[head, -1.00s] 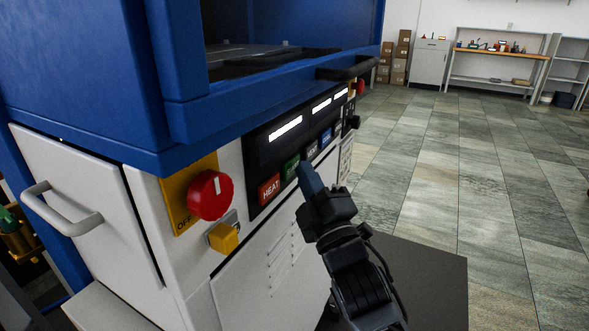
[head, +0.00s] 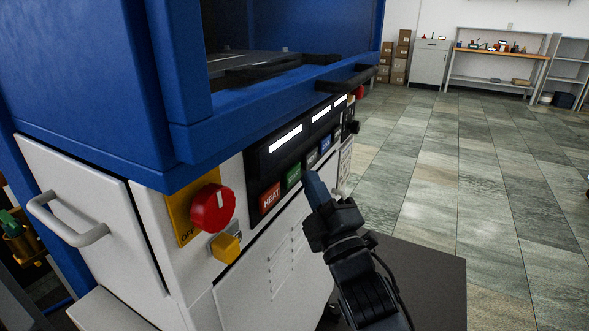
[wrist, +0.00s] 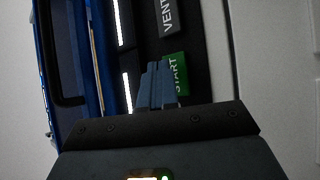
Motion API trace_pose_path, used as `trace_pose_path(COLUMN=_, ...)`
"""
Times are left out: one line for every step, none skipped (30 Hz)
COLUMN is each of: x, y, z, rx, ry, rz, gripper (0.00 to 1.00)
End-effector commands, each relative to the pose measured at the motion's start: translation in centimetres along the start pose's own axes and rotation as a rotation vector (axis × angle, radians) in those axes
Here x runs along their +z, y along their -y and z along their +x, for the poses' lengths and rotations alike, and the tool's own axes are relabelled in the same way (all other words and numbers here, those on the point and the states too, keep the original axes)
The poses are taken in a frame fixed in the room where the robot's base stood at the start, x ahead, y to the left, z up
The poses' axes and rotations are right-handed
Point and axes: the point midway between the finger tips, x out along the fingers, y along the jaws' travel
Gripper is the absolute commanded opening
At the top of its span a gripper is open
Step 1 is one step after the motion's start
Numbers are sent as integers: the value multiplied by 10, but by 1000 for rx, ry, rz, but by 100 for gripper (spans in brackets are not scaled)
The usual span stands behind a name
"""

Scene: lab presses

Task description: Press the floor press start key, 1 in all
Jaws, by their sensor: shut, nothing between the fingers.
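The floor press is a large blue and white machine with a black key panel. Its green start key (head: 293,175) sits between the red HEAT key and a grey key. In the wrist view, the key (wrist: 180,72) reads START and is partly hidden behind my fingers. My gripper (head: 313,178) is shut and empty, with its blue-grey fingers pointing at the panel just right of and below the green key. In the wrist view, the fingertips (wrist: 154,66) overlap the key's left part. I cannot tell whether they touch it.
The red HEAT key (head: 270,198) is left of the start key, and the grey VENT key (wrist: 168,14) is on its other side. A red rotary knob (head: 213,208) and a blue door frame with a black handle (head: 346,78) stick out nearby. Open tiled floor (head: 450,170) lies right.

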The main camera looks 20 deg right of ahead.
Motion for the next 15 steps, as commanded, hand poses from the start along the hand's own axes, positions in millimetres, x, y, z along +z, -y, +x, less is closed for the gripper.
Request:
trace_pose_path(x=1, y=-2, z=0, rx=-1, ry=1, rz=0, gripper=0)
trace_pose_path(x=1, y=-1, z=-1, rx=-1, ry=1, rz=0, gripper=0)
trace_pose_path(x=1, y=-1, z=-1, rx=-1, ry=1, rz=0, gripper=0)
trace_pose_path(x=1, y=-1, z=-2, rx=-1, ry=1, rz=0, gripper=0)
trace_pose_path(x=1, y=0, z=-2, rx=-1, ry=1, rz=0, gripper=0)
trace_pose_path(x=1, y=0, z=-2, rx=0, ry=0, rz=0, gripper=0)
trace_pose_path(x=1, y=0, z=-2, rx=0, ry=0, rz=0, gripper=0)
trace_pose_path(x=1, y=0, z=-2, rx=0, ry=0, rz=0, gripper=0)
trace_pose_path(x=1, y=0, z=-2, rx=0, ry=0, rz=0, gripper=0)
trace_pose_path(x=1, y=-1, z=-2, rx=0, ry=0, rz=0, gripper=0)
trace_pose_path(x=1, y=-1, z=-2, rx=-1, ry=1, rz=0, gripper=0)
trace_pose_path(x=2, y=-3, z=-2, rx=-1, ry=1, rz=0, gripper=0)
trace_pose_path(x=2, y=-4, z=-2, rx=-1, ry=1, rz=-1, gripper=0)
trace_pose_path(x=3, y=-6, z=-3, rx=-1, ry=2, rz=-1, gripper=0)
trace_pose_path(x=4, y=-8, z=-5, rx=-1, ry=2, rz=-1, gripper=0)
